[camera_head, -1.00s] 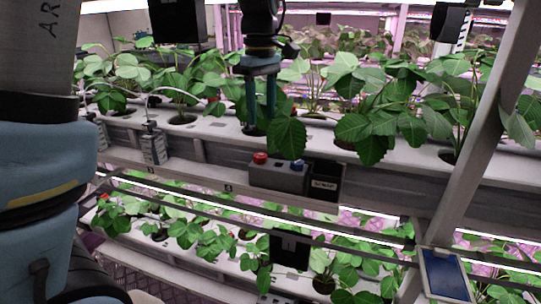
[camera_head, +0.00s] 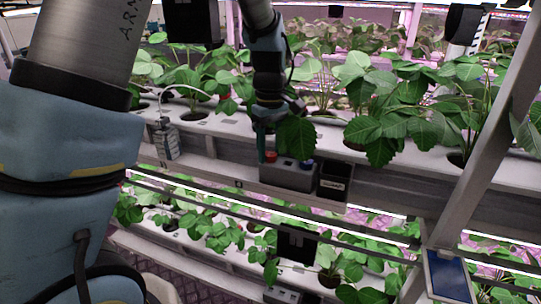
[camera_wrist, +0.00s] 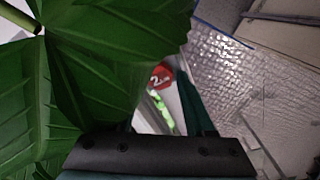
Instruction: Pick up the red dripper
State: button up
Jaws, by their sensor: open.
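The red dripper (camera_head: 270,156) stands in the left end of a grey holder (camera_head: 287,177) on the front of the upper rack. In the wrist view, a red top with white marking (camera_wrist: 162,75) shows past a large green leaf. My gripper (camera_head: 264,148) points down over the red dripper with its teal fingers close to it. Part of one finger (camera_wrist: 190,103) shows in the wrist view, while the leaf hides the left side. The gripper is open, and I cannot tell whether the fingers touch the dripper.
A blue dripper (camera_head: 307,163) stands in the holder's right part. A black box (camera_head: 334,180) hangs beside it. Leafy plants (camera_head: 385,125) crowd the upper rack, and a leaf (camera_head: 297,136) hangs right beside my gripper. A slanted rack post (camera_head: 484,165) stands at the right.

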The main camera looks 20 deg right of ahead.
grip_shut()
dwell(0.3)
jog(key=shift+r, duration=0.1)
